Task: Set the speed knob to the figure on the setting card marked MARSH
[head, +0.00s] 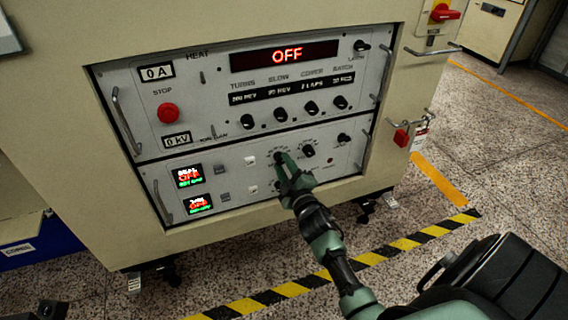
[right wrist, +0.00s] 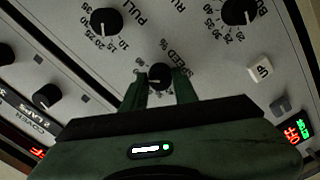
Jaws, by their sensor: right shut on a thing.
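The speed knob (right wrist: 160,76) is small and black and sits on the grey panel under the letters SPEED %. In the right wrist view the two green fingers of my right gripper (right wrist: 160,88) are on either side of it, shut on it. In the head view the right gripper (head: 283,160) reaches the lower panel of the cabinet (head: 230,175), and its fingers cover much of the knob there. The knob's pointer is too small to read. I see no legible card marked MARSH.
Close by are the PULL knob (right wrist: 105,21), another black knob (right wrist: 240,10) and a white UP button (right wrist: 260,69). The upper panel has a red stop button (head: 168,113) and an OFF display (head: 285,55). Striped tape (head: 400,243) marks the floor.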

